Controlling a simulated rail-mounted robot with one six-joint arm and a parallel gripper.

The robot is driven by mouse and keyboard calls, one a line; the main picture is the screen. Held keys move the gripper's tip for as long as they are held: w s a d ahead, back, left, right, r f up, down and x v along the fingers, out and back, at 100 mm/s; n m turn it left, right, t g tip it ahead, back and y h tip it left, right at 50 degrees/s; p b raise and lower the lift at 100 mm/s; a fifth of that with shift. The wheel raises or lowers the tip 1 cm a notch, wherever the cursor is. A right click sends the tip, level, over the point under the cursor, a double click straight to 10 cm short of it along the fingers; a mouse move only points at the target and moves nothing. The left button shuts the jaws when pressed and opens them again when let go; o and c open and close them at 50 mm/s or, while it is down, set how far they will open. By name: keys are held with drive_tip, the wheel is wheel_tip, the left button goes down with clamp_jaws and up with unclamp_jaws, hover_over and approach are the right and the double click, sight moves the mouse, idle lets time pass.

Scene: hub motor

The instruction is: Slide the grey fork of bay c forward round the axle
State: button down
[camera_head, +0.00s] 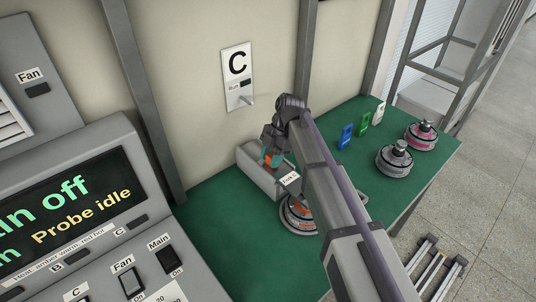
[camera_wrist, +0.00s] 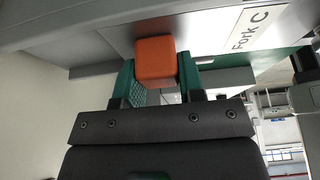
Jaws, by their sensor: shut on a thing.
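The grey fork (camera_head: 257,173) of bay C stands on the green bench below the C panel, with a white Fork label (camera_head: 290,179) at its near end. In the wrist view the grey fork (camera_wrist: 210,28) fills the top, its label reading "Fork C". My gripper (camera_wrist: 157,68) has its green fingers on both sides of the fork's orange knob (camera_wrist: 155,62) and is shut on it. A hub motor (camera_head: 296,214) with an orange band sits at the fork's near end, partly hidden by my arm. Its axle is hidden, so I cannot tell whether the fork is round it.
Two more hub motors, one grey (camera_head: 394,160) and one with a pink band (camera_head: 420,135), stand on the bench's right part. Blue (camera_head: 346,136), green (camera_head: 364,124) and white (camera_head: 379,113) tags stand behind them. A control console (camera_head: 75,215) is at left.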

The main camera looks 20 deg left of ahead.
drive_tip(key=c, duration=0.7)
unclamp_jaws()
drive_tip(key=shift+s+d, duration=0.15)
drive_tip(key=shift+d, duration=0.05)
drive_tip(key=p+v, duration=1)
drive_tip(key=shift+d+r, duration=0.1)
drive_tip(key=shift+r, duration=0.25)
